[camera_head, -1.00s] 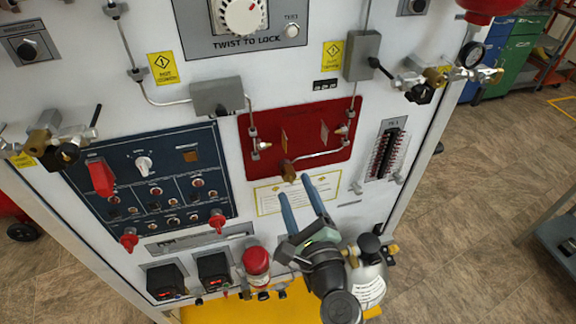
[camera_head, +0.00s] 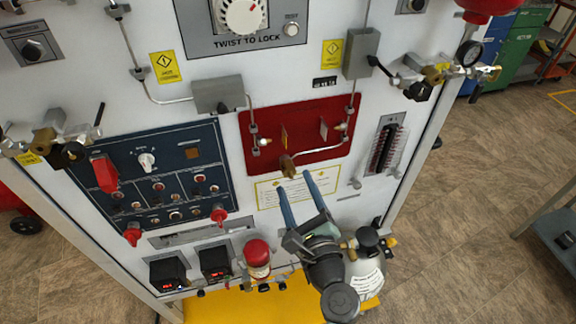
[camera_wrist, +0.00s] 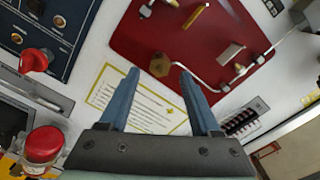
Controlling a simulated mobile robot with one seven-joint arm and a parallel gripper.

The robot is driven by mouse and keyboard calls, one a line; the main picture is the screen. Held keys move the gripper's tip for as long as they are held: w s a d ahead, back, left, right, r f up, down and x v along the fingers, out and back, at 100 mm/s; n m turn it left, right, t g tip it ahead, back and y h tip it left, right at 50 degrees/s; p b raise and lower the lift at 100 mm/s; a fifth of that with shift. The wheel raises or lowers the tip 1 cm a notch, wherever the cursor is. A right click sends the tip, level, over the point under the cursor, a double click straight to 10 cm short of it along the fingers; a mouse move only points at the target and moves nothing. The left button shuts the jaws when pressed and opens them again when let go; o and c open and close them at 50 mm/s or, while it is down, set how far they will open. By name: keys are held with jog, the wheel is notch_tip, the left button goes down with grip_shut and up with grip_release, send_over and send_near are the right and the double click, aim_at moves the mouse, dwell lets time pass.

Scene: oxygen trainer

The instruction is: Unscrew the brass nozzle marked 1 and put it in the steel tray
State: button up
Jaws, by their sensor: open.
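The brass nozzle (camera_head: 288,166) sits at the lower end of a thin steel pipe, at the bottom edge of the red panel (camera_head: 262,126). No number on it is legible. It also shows in the wrist view (camera_wrist: 159,65), just beyond my fingertips. My gripper (camera_head: 293,180) is open and empty. Its two blue fingers point up at the nozzle from below, one toward each side, with a small gap left; contact does not show. In the wrist view my gripper (camera_wrist: 159,76) frames the nozzle nearly centrally. I cannot make out a steel tray for certain.
A printed yellow-edged notice (camera_head: 268,192) lies behind my fingers. Pipes and two small plates stand out from the red panel. A red-capped jar (camera_head: 257,256) stands left of my arm, a grey bottle (camera_head: 366,272) right of it. A grey cart (camera_head: 556,232) is at far right.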

aim_at(291, 175)
jog(key=shift+x, duration=1.9)
jog(key=shift+c, duration=0.2)
grip_shut()
jog(key=shift+f+n+b, duration=0.25)
jog(key=shift+n+b, duration=0.45)
jog(key=shift+b, duration=0.25)
jog(key=shift+r+n, duration=0.15)
jog(key=shift+n, duration=0.15)
jog(key=shift+p+v, duration=0.3)
jog(key=shift+v, duration=1.8)
